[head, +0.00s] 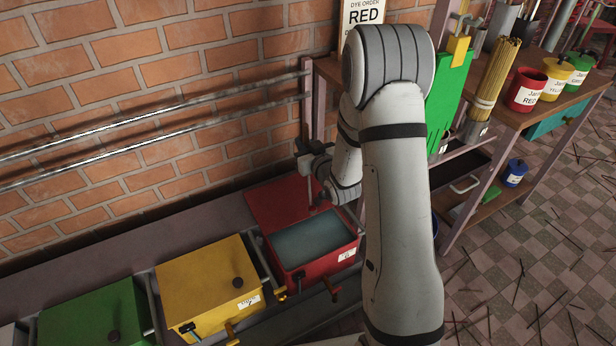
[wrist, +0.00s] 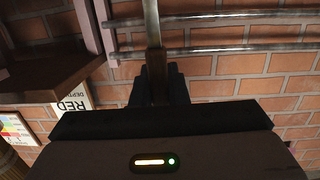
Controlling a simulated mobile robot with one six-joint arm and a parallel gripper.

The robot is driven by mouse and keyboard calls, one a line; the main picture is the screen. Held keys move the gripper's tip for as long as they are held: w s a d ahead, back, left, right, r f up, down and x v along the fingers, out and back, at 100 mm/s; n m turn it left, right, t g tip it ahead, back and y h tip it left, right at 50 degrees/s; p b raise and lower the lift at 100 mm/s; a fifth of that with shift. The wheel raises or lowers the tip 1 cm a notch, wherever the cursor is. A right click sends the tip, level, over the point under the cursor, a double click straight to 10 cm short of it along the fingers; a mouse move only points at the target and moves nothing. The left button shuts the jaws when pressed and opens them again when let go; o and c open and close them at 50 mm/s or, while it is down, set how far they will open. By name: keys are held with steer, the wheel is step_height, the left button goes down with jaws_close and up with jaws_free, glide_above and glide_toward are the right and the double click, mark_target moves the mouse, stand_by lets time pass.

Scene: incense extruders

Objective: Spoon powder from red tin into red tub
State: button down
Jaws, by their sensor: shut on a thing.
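The red tub (head: 331,267) stands at the right end of a row of tubs along the brick wall, its red lid (head: 283,203) swung back. Its inside looks blue-grey; I cannot make out any powder. My gripper (head: 312,178) is above the tub's back part, partly hidden by my arm. In the wrist view my gripper (wrist: 157,88) is shut on the brown handle of a spoon (wrist: 156,68), whose metal shank runs out of the top of the picture. The spoon's bowl is not visible. The red tin (head: 525,91) stands open-topped on the wooden shelf at right.
A closed yellow tub (head: 205,283) and a closed green tub (head: 95,317) stand to the left. Yellow (head: 557,78) and green (head: 579,68) tins stand beside the red tin. A bundle of sticks (head: 497,75) is nearby. Metal rails (head: 150,118) run along the wall.

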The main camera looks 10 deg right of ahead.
step_height(320, 180, down, 20)
steer(key=b, duration=1.5)
steer(key=shift+n+y, duration=0.3)
steer(key=shift+y, duration=0.1)
step_height(320, 180, up, 16)
steer(key=p, duration=0.9)
steer(key=shift+r, duration=0.25)
steer(key=shift+p, duration=0.3)
